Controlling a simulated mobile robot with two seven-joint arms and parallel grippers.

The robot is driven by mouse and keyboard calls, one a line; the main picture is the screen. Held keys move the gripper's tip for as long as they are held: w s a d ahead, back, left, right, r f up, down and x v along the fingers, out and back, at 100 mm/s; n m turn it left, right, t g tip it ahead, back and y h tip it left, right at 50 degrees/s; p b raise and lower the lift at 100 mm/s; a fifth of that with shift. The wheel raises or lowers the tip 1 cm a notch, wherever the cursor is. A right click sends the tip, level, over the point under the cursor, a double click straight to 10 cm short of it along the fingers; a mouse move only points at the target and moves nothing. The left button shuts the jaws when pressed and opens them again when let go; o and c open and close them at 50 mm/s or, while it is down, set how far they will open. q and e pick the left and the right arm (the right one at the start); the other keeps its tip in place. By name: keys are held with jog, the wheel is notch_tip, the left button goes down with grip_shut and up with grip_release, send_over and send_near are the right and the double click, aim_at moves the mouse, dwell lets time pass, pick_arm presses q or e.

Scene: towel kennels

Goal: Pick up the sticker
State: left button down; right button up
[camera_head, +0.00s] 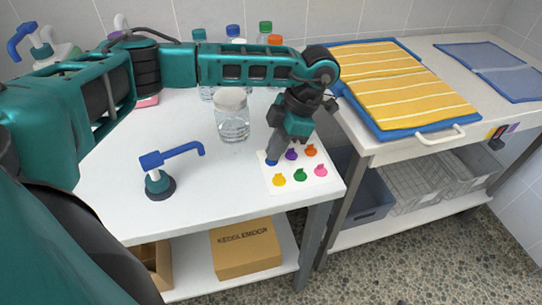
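A white sheet (310,186) lies flat near the right front corner of the white table. It carries several small coloured stickers: a blue one (271,163), purple (291,155), orange (311,150), yellow (279,180), green (300,175) and pink (321,170). My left gripper (272,159) points down at the sheet's back left, with its tips right at the blue sticker and partly covering it. I cannot tell whether the tips touch it, or whether the fingers are apart. My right gripper is not in view.
A glass jar (233,125) stands behind the sheet, left of my gripper. Capped bottles (265,29) line the wall. A second table at right bears striped yellow towels (390,75). The table (215,185) between dispenser and sheet is clear.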

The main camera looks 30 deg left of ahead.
pick_arm(q)
jog(key=shift+s, duration=0.1)
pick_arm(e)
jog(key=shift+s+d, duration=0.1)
pick_arm(q)
notch_tip(320, 180, up, 24)
jog(key=p, duration=0.9)
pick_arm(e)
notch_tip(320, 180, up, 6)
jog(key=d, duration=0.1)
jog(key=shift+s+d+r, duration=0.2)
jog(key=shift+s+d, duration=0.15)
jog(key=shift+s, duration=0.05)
